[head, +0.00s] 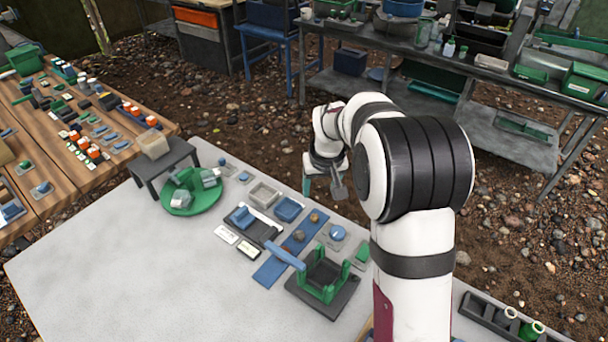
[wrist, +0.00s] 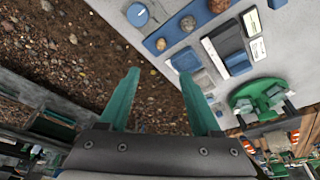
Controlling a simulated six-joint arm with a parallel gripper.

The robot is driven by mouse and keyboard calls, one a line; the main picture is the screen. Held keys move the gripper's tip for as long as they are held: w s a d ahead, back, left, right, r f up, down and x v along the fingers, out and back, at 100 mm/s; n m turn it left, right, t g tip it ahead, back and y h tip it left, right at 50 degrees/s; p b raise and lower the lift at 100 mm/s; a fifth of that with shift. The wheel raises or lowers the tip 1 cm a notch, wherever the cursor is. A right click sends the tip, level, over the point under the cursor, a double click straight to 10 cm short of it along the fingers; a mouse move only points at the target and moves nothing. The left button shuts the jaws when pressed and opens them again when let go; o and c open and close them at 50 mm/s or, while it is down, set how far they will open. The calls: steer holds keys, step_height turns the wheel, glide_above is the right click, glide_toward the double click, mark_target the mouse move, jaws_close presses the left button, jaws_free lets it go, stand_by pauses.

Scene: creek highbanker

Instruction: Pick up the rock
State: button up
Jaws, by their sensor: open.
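Small brown rocks lie on a blue strip (head: 272,270) on the pale table. One rock (head: 299,236) and another rock (head: 315,218) show in the head view. The wrist view shows a rounded rock (wrist: 187,23), a smaller orange-brown rock (wrist: 161,44) and a larger rock (wrist: 218,5) cut by the top edge. Which one the task means, I cannot tell. My gripper (head: 321,187) is open and empty, beyond the table's far edge and above it. In the wrist view the green fingers of my gripper (wrist: 160,78) stand apart, with gravel ground behind them.
Near the strip are a blue round knob (head: 337,233), a black tray with a blue block (head: 243,217), and a green-and-black cradle (head: 323,275). A green pan (head: 191,205) lies farther left. The table's left front (head: 120,285) is clear.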

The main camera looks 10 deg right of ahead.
mark_target(315, 217)
steer(key=x, duration=1.4)
steer(key=shift+s+a+f, duration=0.1)
steer(key=shift+s+f, duration=0.15)
steer(key=shift+f, duration=0.15)
jaws_close()
